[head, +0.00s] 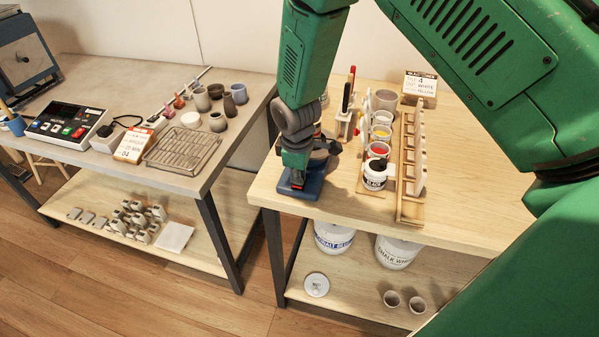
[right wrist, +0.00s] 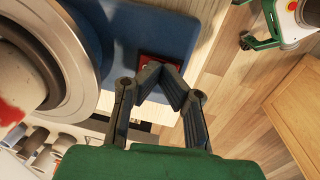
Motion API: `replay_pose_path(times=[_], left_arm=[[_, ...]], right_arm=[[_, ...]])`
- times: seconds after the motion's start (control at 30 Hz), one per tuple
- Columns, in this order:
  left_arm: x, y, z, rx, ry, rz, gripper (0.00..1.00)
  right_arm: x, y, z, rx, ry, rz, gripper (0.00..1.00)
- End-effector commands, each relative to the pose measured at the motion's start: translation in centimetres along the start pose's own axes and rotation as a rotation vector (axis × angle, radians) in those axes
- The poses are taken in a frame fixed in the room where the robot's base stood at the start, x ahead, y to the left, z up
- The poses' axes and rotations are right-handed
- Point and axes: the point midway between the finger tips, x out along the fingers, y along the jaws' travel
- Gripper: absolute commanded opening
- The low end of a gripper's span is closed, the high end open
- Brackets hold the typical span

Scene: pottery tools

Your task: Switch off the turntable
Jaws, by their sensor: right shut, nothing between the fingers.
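The turntable has a blue base (head: 301,190) at the front left corner of the light wooden table. Its round grey wheel (right wrist: 88,50) fills the left of the right wrist view, beside the blue base (right wrist: 185,35). A dark-framed red switch (right wrist: 158,65) sits on the base, partly hidden behind my fingertips; which way it is set cannot be seen. My right gripper (right wrist: 163,73) is shut and empty, its fingertips at the switch; contact cannot be told. In the head view the right gripper (head: 297,174) points down over the base. My left gripper is in neither view.
Right of the turntable stand glaze cups (head: 378,150), a black-labelled jar (head: 374,176) and a wooden rack (head: 408,190). Buckets (head: 333,236) stand on the shelf below. A grey table (head: 200,183) with a control box (head: 66,125) and wire rack (head: 183,150) is to the left, across a gap.

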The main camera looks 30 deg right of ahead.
Motion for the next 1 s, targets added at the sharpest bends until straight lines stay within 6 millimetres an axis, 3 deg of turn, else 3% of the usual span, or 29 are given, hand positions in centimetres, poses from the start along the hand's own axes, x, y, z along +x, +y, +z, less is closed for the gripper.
replay_pose_path(times=[0.3, 0.47, 0.67, 0.8, 1.0], left_arm=[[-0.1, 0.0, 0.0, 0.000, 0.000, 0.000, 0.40], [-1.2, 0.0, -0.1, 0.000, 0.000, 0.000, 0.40], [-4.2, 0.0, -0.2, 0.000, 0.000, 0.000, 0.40], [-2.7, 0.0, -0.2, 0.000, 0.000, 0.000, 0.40], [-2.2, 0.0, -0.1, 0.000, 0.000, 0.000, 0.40]], right_arm=[[-0.1, 0.0, -0.1, 0.000, 0.001, 0.000, 0.00], [-1.3, 0.1, -0.1, 0.001, 0.001, 0.000, 0.00], [-4.6, 0.5, 0.0, 0.002, 0.000, 0.000, 0.00], [-7.3, 1.3, -0.1, 0.003, 0.005, 0.003, 0.00], [-11.2, 2.2, -0.1, 0.002, 0.003, 0.001, 0.00]])
